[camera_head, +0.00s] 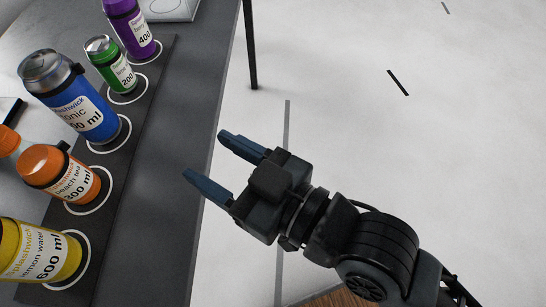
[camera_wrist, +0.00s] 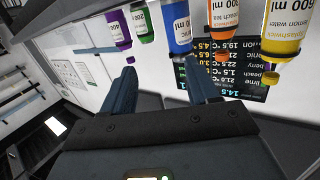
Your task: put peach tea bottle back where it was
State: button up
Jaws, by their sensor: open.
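The peach tea bottle (camera_head: 62,173) is orange with a white label. In the head view it stands in a white ring on the dark strip, between the blue tonic bottle (camera_head: 72,97) and the yellow lemon water bottle (camera_head: 38,251). The peach tea bottle also shows at the top of the wrist view (camera_wrist: 221,28). My gripper (camera_head: 203,155) is open and empty, by the table's right edge, to the right of the row and apart from every bottle. Its two fingers also show in the wrist view (camera_wrist: 164,90).
Another orange-topped item (camera_head: 8,141) is partly cut off at the left edge. The grey table (camera_head: 186,110) is bare between the strip and its right edge. A dark display (camera_wrist: 240,73) with readings shows in the wrist view.

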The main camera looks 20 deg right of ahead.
jog(key=s+d+f+m+t+h, duration=0.1)
jog(key=s+d+f+m+h, duration=0.2)
jog(key=d, duration=0.4)
jog(key=s+d+f+m+t+h, duration=0.1)
jog(key=s+d+f+h, duration=0.15)
jog(key=s+d, duration=0.4)
jog(key=s+d+r+m+h, duration=0.1)
jog(key=s+d+m+h, duration=0.2)
jog(key=s+d, duration=0.4)
jog(key=shift+s+d+r+g+h, duration=0.15)
jog(key=shift+s+g+h, duration=0.5)
jog(key=shift+s, duration=1.55)
jog(key=shift+t, duration=0.25)
